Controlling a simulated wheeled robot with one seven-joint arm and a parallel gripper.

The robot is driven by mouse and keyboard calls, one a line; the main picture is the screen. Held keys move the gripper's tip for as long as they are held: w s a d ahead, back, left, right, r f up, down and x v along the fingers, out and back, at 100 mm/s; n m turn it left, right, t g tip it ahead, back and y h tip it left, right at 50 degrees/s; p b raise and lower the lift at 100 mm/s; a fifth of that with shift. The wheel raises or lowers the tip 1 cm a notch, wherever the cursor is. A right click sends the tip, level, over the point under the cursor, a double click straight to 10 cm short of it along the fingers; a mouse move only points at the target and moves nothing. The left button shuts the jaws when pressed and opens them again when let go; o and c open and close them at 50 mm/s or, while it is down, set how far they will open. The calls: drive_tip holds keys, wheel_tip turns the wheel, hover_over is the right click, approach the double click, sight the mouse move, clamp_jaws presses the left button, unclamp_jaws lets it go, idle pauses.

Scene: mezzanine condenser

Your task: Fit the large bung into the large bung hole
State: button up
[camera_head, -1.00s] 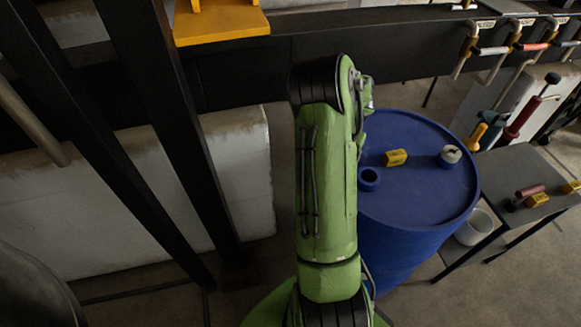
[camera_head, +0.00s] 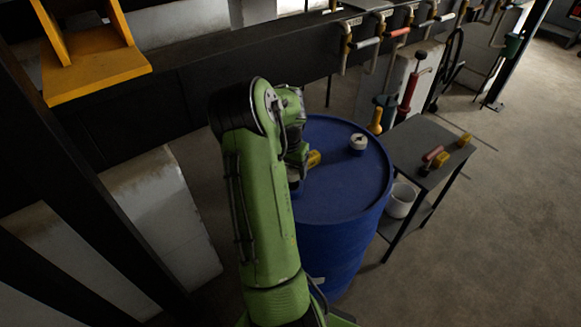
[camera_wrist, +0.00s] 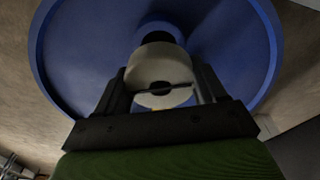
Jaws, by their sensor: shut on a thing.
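In the wrist view my gripper (camera_wrist: 160,88) is shut on a pale round bung (camera_wrist: 158,68), its face toward the camera. Beyond the bung, a raised collar with a dark opening (camera_wrist: 157,37), the large bung hole, shows in the drum top. The bung overlaps its near edge; I cannot tell whether they touch. In the head view the blue drum (camera_head: 345,185) stands right of my arm. The arm hides the hole and the held bung, and the fingertips do not show clearly.
A white round piece (camera_head: 358,143) and a partly hidden yellow block (camera_head: 314,158) are on the drum top. A dark side table (camera_head: 425,150) with small items stands at right, a white bucket (camera_head: 400,200) on its lower shelf. Open floor lies further right.

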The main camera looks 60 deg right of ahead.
sight(291, 181)
drive_tip(key=shift+f+b, duration=1.5)
drive_tip(key=shift+f, duration=0.75)
drive_tip(key=shift+s+a+f, duration=0.1)
drive_tip(key=shift+a+f, duration=0.15)
drive_tip(key=shift+a, duration=0.05)
drive_tip(key=o, duration=1.1)
drive_tip(key=shift+r, duration=0.35)
drive_tip(key=r+p, duration=0.1)
drive_tip(key=r, duration=0.4)
drive_tip(key=a+r+p, duration=0.1)
drive_tip(key=r, duration=0.4)
drive_tip(key=r+p, duration=0.1)
drive_tip(key=r, duration=0.5)
drive_tip(key=shift+w+a, duration=0.3)
drive_tip(key=shift+a, duration=0.05)
drive_tip(key=shift+f, duration=0.1)
